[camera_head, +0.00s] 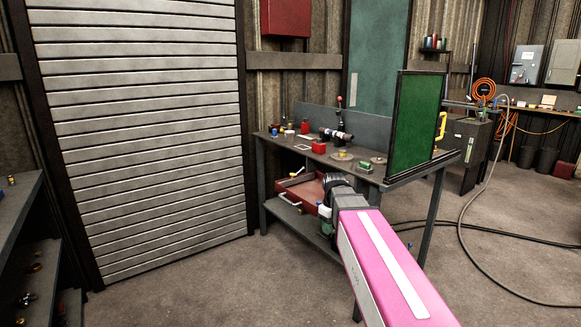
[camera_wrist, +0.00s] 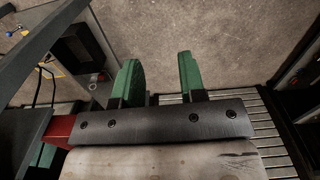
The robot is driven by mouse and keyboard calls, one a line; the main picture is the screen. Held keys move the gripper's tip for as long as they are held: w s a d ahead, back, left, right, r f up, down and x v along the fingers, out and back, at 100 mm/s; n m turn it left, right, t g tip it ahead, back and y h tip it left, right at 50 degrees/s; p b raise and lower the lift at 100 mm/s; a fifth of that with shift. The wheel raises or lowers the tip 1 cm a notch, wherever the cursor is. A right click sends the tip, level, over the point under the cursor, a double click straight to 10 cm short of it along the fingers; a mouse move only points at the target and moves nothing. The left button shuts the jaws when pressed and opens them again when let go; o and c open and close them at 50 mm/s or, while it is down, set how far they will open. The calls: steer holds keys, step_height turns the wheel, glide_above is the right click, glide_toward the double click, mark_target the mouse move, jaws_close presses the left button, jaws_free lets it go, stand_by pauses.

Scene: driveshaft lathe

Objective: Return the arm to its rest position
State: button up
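My arm (camera_head: 385,260) reaches forward from the lower right in the head view, its pink link ending in front of the workbench (camera_head: 395,182). In the wrist view my gripper (camera_wrist: 160,74) has two green fingers standing well apart, with only bare concrete floor showing between them. Nothing is held. In the head view the gripper is mostly hidden behind my wrist; a small green part shows near the bench's lower shelf. I cannot tell how close it is to the shelf.
A red open tray or drawer (camera_head: 303,190) sits under the benchtop beside my wrist. A green-panelled screen (camera_head: 416,115) stands on the bench's right. A slatted shutter (camera_head: 145,120) is at left. A dark hose (camera_head: 478,270) lies on the floor right of my arm. Floor left of my arm is clear.

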steer(key=s+d+f+m, duration=0.2)
steer(key=s+f+m, duration=0.1)
steer(key=s+f, duration=0.3)
steer(key=s+d+f+m, duration=0.2)
steer(key=s+f+m, duration=0.2)
steer(key=f, duration=0.7)
steer(key=shift+s+m, duration=0.3)
steer(key=shift+s, duration=0.8)
